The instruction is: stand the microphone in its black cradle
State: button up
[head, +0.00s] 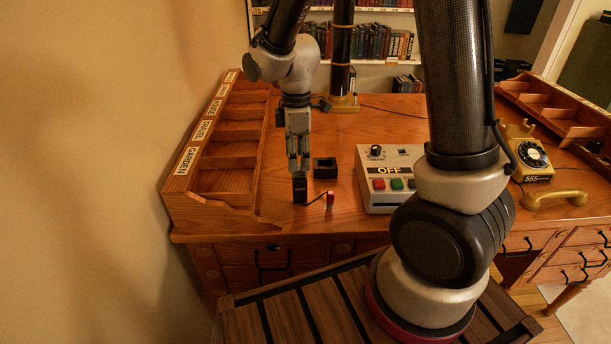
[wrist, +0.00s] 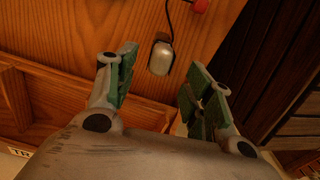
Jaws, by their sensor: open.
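The microphone (head: 300,188) is a small dark block on the desk, left of the cradle and near the desk's front edge. In the wrist view the microphone (wrist: 160,58) shows a rounded silver-grey face with a black edge and a dark cord. The black cradle (head: 325,175) is a square, open-topped block standing empty on the desk, to the right of and a little behind the microphone. My gripper (head: 299,168) points down just above the microphone, open and empty. In the wrist view the microphone lies beyond and between the green-padded fingers (wrist: 160,82).
A small red object (head: 330,199) sits at the cord's end, right of the microphone. A wooden sorter (head: 225,180) stands close on the left. A control box (head: 385,158) with an OFF sign is to the right, and a yellow telephone (head: 530,172) further right.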

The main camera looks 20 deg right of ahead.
aim_at(298, 178)
notch_tip(298, 178, down, 8)
jog(key=shift+d+r, duration=0.1)
dwell(0.4)
grip_shut()
